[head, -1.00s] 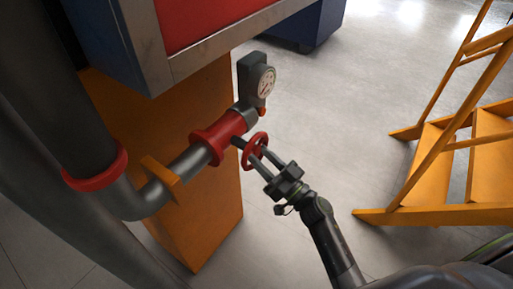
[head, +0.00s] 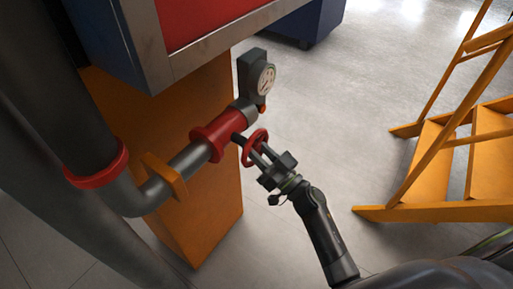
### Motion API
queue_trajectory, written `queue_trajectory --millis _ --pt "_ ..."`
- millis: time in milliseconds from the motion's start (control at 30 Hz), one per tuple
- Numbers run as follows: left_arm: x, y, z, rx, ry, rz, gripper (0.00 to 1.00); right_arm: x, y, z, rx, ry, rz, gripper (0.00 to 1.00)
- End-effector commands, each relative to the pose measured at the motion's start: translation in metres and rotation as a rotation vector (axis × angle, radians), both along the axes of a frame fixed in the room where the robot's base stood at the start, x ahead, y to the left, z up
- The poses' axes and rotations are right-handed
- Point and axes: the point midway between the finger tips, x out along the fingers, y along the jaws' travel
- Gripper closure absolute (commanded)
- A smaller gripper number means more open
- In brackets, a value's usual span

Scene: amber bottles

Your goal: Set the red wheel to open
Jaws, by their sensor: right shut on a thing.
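The red wheel (head: 255,148) is a small ring on a dark stem at the side of the red valve body (head: 218,136), seen in the head view. My right gripper (head: 257,155) comes from the lower right. Its two dark fingers are at the wheel and shut on it, partly hiding the rim. I cannot tell from this view how far the wheel is turned. My left gripper is not in view.
A gauge (head: 262,80) stands on the pipe just behind the valve. A grey pipe (head: 150,196) and an orange block (head: 215,215) lie to the left. Orange steps (head: 455,165) stand at the right. Open floor lies between.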

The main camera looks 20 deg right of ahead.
Motion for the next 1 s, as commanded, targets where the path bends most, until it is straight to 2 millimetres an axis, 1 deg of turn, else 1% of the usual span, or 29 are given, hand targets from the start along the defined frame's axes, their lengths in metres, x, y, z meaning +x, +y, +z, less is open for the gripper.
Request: queue_trajectory --millis 167,367,1000 --pt "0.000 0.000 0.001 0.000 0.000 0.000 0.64 0.000 -0.001 0.000 -0.052 -0.038 0.000 0.93" --pt "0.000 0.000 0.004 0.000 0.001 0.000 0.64 0.000 -0.001 0.000 -0.162 -0.125 0.001 0.93" --pt "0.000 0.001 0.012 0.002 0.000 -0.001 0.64 0.000 -0.001 0.000 -0.640 -0.498 0.001 0.93"
